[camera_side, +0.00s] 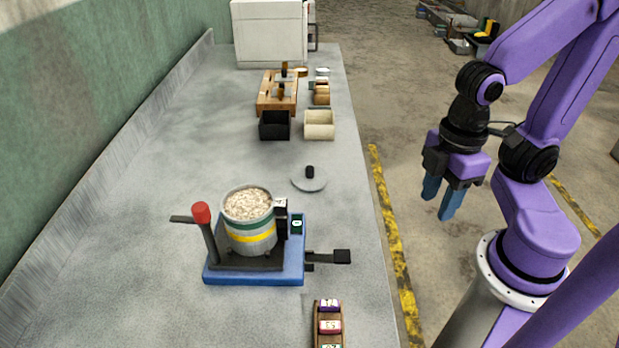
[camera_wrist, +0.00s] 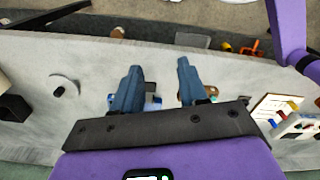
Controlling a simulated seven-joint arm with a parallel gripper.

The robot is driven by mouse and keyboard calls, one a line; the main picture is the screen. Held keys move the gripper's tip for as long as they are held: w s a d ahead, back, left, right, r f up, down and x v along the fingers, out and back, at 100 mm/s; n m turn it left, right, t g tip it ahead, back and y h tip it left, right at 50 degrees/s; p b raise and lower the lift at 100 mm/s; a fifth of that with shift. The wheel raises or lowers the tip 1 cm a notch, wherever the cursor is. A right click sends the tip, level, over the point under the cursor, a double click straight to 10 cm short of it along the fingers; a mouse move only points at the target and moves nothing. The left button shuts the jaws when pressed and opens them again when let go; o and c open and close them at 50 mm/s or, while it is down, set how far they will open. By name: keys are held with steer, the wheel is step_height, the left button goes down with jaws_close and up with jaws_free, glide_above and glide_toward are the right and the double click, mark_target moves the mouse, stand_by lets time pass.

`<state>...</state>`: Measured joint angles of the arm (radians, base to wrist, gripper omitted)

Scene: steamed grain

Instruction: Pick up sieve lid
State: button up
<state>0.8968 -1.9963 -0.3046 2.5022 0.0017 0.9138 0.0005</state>
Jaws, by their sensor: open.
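The sieve lid (camera_side: 309,182) is a grey disc with a black knob, lying flat on the grey table just behind the grain container. It also shows at the left of the wrist view (camera_wrist: 63,88). A cylindrical container (camera_side: 250,235) with green and yellow bands is full of pale grain and has no lid on it. It stands on a blue base (camera_side: 255,279) with a red-topped lever. My gripper (camera_side: 439,208) has blue fingers, is open and empty, and hangs to the right of the table, apart from the lid. It also shows in the wrist view (camera_wrist: 155,82).
A black bin (camera_side: 274,128) and a cream bin (camera_side: 320,125) stand behind the lid, with a wooden rack (camera_side: 277,92) beyond. A black paddle (camera_side: 335,257) sticks out from the base. A small tray (camera_side: 327,338) with coloured blocks is at the front. The table's left side is clear.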

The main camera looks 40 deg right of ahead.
stand_by(0.4)
steer(key=shift+o, duration=1.1)
steer(key=n+t+h, duration=0.7)
steer(key=n+t, duration=0.3)
steer(key=n, duration=0.7)
glide_toward(311, 171)
steer(key=x, duration=0.4)
steer(key=shift+s+d+f, duration=0.1)
steer(key=shift+s+f, duration=0.05)
steer(key=shift+f, duration=0.05)
steer(key=shift+x, duration=2.9)
steer(key=shift+r, duration=0.15)
